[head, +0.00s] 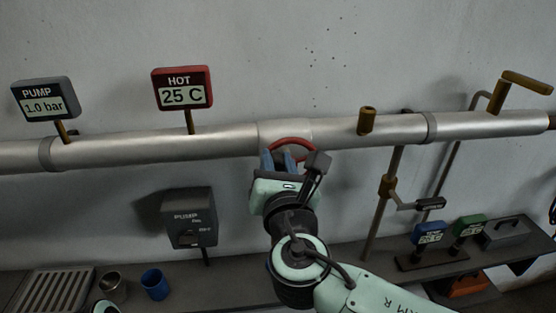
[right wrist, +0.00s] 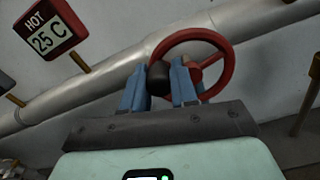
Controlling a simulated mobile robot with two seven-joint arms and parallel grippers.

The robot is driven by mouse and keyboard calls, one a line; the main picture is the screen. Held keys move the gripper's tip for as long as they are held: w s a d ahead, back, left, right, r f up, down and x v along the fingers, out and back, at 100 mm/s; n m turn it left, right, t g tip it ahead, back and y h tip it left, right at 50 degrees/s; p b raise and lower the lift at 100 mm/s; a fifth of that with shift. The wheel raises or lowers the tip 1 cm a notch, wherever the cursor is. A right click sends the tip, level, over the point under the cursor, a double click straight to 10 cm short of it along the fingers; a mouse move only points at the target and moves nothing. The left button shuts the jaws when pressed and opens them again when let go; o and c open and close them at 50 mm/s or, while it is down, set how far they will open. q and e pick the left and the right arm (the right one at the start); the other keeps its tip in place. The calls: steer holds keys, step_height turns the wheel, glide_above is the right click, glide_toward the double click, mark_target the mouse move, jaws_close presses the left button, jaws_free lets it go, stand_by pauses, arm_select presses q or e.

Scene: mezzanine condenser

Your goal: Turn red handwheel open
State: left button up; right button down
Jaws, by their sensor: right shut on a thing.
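The red handwheel (head: 291,140) sits on the silver pipe (head: 225,142), mostly hidden behind my right gripper in the head view. In the right wrist view its red ring (right wrist: 230,66) shows almost whole, with the pipe behind it. My right gripper (head: 283,158) has its blue fingers at the wheel's rim. In the right wrist view the fingers (right wrist: 159,84) are closed on the left part of the wheel, with a dark round knob (right wrist: 158,77) between them. My left gripper is not in view.
A red HOT sign (head: 182,89) reading 25 C and a grey PUMP gauge (head: 44,99) stand on the pipe to the left. A grey PUMP box (head: 188,217) hangs below. A blue cup (head: 155,284) and a metal cup (head: 112,287) stand lower left.

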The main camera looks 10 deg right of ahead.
stand_by(0.3)
steer(key=c, duration=0.9)
jaws_free()
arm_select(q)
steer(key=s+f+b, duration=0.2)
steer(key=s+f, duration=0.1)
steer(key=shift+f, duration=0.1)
arm_select(e)
steer(key=s, duration=1.3)
steer(key=shift+s+d, duration=0.2)
